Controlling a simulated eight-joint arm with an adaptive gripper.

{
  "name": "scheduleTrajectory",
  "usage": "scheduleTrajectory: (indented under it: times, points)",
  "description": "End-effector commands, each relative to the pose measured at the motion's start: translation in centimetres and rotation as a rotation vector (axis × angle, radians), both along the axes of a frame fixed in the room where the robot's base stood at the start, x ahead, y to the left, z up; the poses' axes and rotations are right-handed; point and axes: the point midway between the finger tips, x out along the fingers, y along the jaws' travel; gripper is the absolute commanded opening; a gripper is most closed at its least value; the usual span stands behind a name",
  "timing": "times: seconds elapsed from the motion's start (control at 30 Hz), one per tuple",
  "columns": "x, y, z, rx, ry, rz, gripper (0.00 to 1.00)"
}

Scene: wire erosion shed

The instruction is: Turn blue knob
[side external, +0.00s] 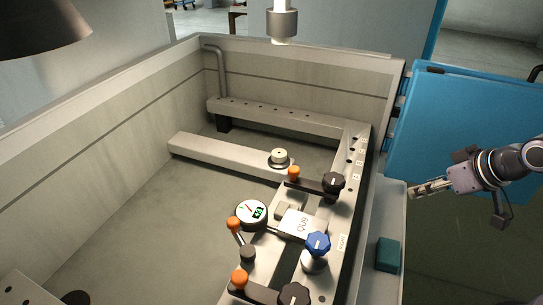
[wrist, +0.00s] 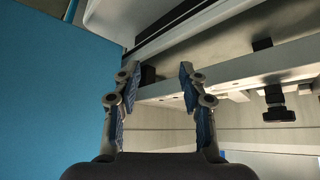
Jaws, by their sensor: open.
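The blue knob (side external: 318,243) stands on a metal post near the front of the machine tank, just right of a pale block marked with letters. My gripper (side external: 415,191) is at the right, outside the tank wall, above and to the right of the knob and apart from it. Its fingers point left. In the wrist view my gripper (wrist: 157,80) is open, with blue pads on both fingers and nothing between them. I cannot make out the blue knob in the wrist view.
Black knobs (side external: 334,181) and orange-tipped clamp levers (side external: 240,278) stand near the blue knob, with a round dial gauge (side external: 251,213). A teal block (side external: 389,254) lies on the ledge at right. A blue door (side external: 440,130) stands behind my gripper.

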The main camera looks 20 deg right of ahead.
Motion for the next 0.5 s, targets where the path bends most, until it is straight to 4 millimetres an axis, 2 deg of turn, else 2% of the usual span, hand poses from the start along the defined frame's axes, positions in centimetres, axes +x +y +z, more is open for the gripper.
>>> scheduleTrajectory:
  times: [0.13, 0.2, 0.27, 0.37, 0.47, 0.5]
  points:
    - [0.0, 0.0, 0.0, 0.000, 0.000, 0.000, 0.43]
    - [0.0, 0.1, 0.0, 0.000, 0.001, 0.001, 0.58]
    - [0.2, 0.4, 0.3, 0.001, 0.009, 0.012, 0.58]
    - [0.8, 2.0, 1.5, 0.006, 0.045, 0.055, 0.58]
    - [1.7, 5.1, 3.7, 0.008, 0.115, 0.133, 0.58]
    - [2.0, 6.7, 4.7, 0.007, 0.150, 0.169, 0.58]
